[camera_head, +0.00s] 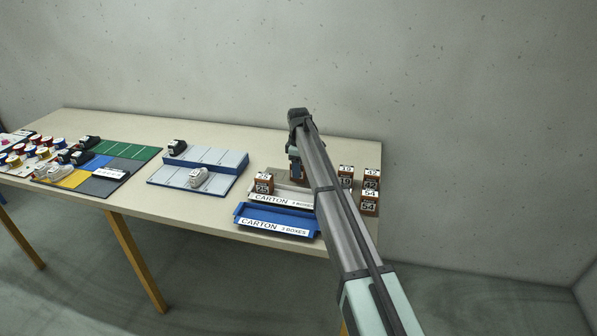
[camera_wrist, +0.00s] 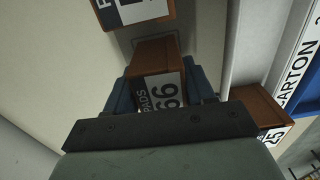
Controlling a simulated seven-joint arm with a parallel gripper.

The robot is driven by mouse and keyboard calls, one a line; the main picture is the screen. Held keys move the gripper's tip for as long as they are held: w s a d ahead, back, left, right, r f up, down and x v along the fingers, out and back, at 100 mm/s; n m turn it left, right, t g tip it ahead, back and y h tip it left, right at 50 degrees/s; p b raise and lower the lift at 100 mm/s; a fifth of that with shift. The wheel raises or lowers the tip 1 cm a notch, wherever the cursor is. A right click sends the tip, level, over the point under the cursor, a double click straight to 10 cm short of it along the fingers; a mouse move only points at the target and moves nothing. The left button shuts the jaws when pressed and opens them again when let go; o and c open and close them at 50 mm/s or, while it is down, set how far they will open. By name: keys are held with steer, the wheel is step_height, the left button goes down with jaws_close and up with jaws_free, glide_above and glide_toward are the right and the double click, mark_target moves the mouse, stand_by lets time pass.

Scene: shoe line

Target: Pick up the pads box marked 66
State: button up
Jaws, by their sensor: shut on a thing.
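The pads box marked 66 (camera_wrist: 155,92) is brown with a white label and shows in the middle of the wrist view. My gripper (camera_wrist: 158,88) is shut on it, with a blue-grey finger on each side. In the head view my gripper (camera_head: 296,168) is at the table's back right, behind the white carton, and my arm largely hides it. I cannot tell whether the box touches the table.
A white carton tray (camera_head: 292,194) holds a box marked 25 (camera_head: 264,183) at its left end. A blue carton tray (camera_head: 277,214) stands in front. Boxes marked 19 (camera_head: 346,170), 32 (camera_head: 372,174) and 54 (camera_head: 369,203) stand to the right. Shoe racks (camera_head: 200,170) are further left.

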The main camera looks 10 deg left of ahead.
steer(key=c, duration=0.4)
steer(key=shift+r, duration=0.1)
